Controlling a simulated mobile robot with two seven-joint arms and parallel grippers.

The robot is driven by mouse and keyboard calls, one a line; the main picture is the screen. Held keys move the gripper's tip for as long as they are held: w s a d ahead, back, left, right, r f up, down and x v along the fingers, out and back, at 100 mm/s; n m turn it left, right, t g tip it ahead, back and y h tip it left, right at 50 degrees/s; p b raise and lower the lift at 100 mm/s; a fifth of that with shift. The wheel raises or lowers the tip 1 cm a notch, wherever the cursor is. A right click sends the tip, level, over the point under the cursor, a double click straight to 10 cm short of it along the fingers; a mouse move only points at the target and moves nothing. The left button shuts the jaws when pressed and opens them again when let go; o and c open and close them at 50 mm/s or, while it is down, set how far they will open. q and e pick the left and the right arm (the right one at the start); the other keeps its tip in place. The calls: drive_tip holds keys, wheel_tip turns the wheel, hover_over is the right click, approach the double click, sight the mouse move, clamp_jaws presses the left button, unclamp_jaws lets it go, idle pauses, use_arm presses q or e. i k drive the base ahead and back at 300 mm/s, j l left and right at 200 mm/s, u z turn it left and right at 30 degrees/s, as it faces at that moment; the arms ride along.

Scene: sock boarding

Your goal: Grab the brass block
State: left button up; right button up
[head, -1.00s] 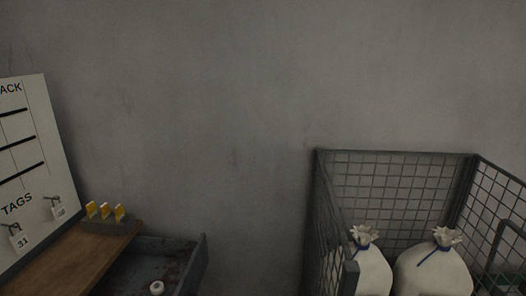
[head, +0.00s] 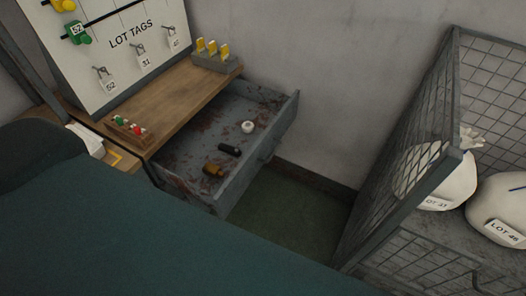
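A small brown-gold piece that looks like the brass block (head: 213,169) lies on the floor of an open grey drawer (head: 283,126). It is near the drawer's lower-left end, apart from the walls. A short black cylinder (head: 229,149) lies just above and right of it. A white round knob-like piece (head: 248,127) lies further up in the same drawer. Neither of my grippers is in view.
A wooden shelf (head: 165,103) runs behind the drawer, bearing a yellow-tabbed holder (head: 215,62) and a red-and-green rack (head: 127,128). A lot-tags board (head: 118,62) stands behind. A dark green surface (head: 150,235) fills the lower left. A wire cage (head: 405,170) with white sacks stands right.

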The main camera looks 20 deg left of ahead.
sight(214, 171)
drive_tip(key=u, duration=1.35)
drive_tip(key=z, duration=1.95)
drive_tip(key=j, duration=1.6)
drive_tip(key=k+l, duration=0.15)
drive_tip(key=l, duration=0.15)
